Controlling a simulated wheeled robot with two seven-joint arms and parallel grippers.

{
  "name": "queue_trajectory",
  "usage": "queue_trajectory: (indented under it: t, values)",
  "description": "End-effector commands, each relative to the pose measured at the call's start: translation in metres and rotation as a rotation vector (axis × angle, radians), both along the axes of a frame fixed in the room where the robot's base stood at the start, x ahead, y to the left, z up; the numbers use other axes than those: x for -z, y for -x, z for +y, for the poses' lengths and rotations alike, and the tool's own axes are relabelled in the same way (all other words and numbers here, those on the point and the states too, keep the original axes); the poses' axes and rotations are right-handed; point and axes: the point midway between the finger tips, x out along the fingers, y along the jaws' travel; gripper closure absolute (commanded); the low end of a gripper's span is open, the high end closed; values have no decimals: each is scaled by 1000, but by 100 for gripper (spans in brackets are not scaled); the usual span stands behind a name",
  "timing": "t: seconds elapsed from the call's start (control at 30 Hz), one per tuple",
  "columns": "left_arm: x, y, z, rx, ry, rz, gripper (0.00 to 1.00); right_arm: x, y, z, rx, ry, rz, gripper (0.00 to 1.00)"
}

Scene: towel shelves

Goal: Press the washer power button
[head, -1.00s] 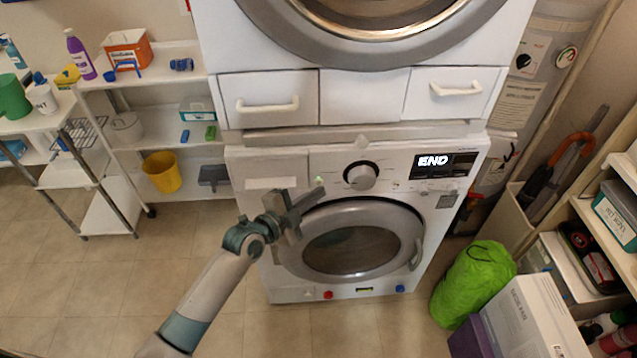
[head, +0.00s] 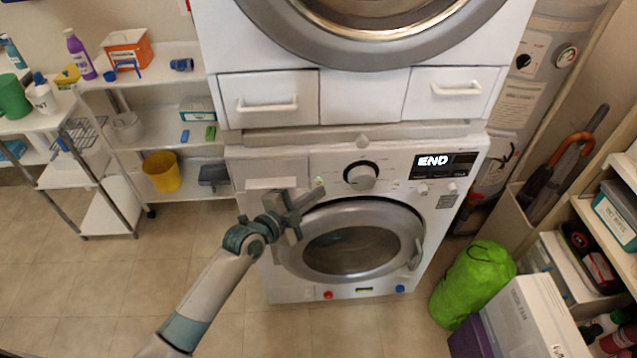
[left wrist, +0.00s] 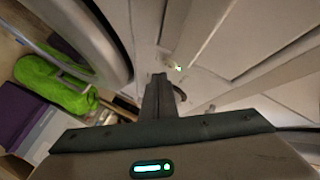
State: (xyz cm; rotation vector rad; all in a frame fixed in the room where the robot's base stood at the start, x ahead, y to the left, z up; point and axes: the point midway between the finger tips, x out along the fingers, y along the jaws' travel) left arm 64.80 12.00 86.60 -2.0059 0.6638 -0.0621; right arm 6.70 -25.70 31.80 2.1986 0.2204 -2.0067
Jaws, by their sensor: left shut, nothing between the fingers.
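The white washer (head: 290,262) stands below a second front-loading machine. Its control panel has a round knob (head: 361,176) and a dark display reading END (head: 446,164). In the left wrist view the shut fingers (left wrist: 160,78) end close to the lit spot. I cannot tell whether they touch it. My right gripper is out of view.
A white shelf unit (head: 165,122) with a yellow bucket (head: 162,171) stands at left. A green bag (head: 474,285) and a white box (head: 535,320) lie on the right floor. The tiled floor in front of the washer is mostly clear.

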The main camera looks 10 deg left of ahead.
Motion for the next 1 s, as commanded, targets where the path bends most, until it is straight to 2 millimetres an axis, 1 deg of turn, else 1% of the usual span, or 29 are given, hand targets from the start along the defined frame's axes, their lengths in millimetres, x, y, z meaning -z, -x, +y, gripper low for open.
queue_trajectory:
  t: [0.23, 0.57, 1.0]
  values:
    - [0, -1, 0, 0, -1, 0, 100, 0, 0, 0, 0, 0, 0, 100]
    - [0, -8, 3, -1, -1, 0, 100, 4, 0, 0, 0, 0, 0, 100]
    - [0, -9, 2, 0, 0, 0, 100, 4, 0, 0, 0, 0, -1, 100]
